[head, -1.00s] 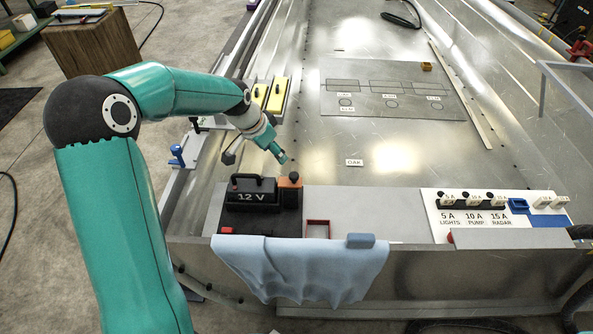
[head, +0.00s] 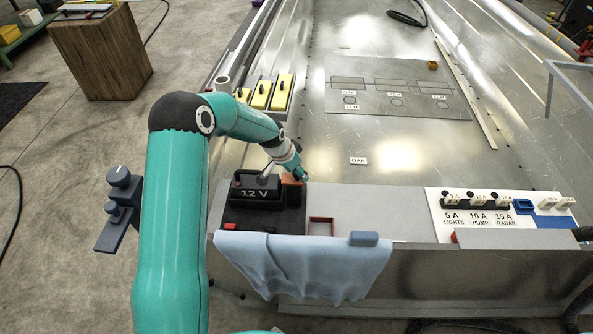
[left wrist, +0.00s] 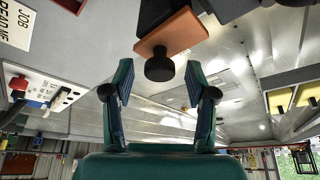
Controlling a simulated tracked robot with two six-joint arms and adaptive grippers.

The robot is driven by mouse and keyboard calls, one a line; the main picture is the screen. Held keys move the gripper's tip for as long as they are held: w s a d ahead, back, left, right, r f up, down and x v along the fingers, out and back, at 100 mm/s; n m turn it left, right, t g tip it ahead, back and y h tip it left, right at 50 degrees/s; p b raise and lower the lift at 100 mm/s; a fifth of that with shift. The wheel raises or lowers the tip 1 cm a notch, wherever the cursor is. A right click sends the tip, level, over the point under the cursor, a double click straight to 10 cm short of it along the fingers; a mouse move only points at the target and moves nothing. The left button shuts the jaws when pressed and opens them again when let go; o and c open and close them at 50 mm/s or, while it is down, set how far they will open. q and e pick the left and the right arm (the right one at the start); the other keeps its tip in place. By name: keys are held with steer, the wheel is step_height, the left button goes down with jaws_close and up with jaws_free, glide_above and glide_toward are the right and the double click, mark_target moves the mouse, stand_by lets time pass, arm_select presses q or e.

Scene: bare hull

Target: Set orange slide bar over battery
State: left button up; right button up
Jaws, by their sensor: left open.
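The black 12 V battery (head: 262,194) sits at the left end of the grey front ledge. The orange slide bar (head: 291,180) is at the battery's right end, partly hidden by my left gripper (head: 301,175). In the left wrist view the orange slide bar (left wrist: 172,33) carries a round black knob (left wrist: 159,68). In this view part of the black battery shows at the top. My right gripper is not in view.
A blue cloth (head: 305,265) hangs over the front edge. A red-framed opening (head: 321,227) lies right of the battery. A white fuse panel (head: 480,213) stands at the right. Yellow blocks (head: 262,94) line the left side. The hull floor beyond the ledge is mostly clear.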

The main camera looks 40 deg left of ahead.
arm_select(q)
jaws_close()
stand_by(0.3)
